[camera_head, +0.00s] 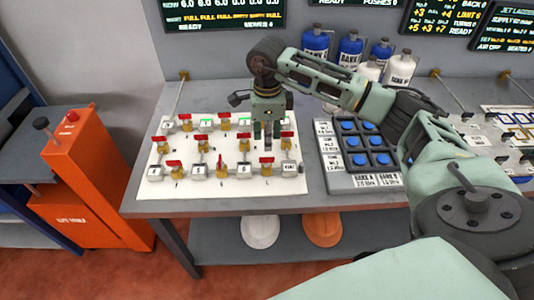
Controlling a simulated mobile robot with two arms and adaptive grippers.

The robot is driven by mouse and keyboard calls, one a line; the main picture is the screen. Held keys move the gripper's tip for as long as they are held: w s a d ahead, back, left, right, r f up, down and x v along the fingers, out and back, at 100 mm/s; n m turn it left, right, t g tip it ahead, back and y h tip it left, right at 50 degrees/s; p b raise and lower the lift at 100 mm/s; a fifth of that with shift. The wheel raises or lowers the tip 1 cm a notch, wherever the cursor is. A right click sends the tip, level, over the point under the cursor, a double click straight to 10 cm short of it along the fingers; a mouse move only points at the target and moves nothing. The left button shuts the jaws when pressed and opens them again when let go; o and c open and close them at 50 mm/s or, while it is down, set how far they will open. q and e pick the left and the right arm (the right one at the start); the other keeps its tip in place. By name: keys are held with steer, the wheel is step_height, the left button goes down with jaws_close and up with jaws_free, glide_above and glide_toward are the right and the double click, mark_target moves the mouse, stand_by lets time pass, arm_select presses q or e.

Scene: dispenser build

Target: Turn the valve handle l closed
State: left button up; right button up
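A white valve board (229,190) lies on the left part of the grey bench. It carries several brass valves with red handles in rows, joined to small grey numbered blocks. The small letters beside the valves are too small to read, so I cannot tell which handle is l. My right gripper (267,136) points down over the right part of the board, close to a red handle (266,159) just in front of it. Another red handle (287,134) is just right of its fingers. I cannot tell whether the fingers touch a handle or how far apart they are. My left gripper is out of view.
A black button tray (385,157) with blue buttons stands right of the board. Blue and white bottles (350,50) stand behind it. An orange cabinet (95,180) is left of the bench. A white helmet (260,231) and an orange one (322,229) sit below.

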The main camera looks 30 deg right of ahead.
mark_target(267, 158)
step_height(267, 158, down, 6)
steer(key=shift+a+f+p, duration=0.1)
steer(key=shift+f+p, duration=0.05)
steer(key=shift+p, duration=0.9)
steer(key=shift+f, duration=0.5)
steer(key=shift+c, duration=0.4)
jaws_close()
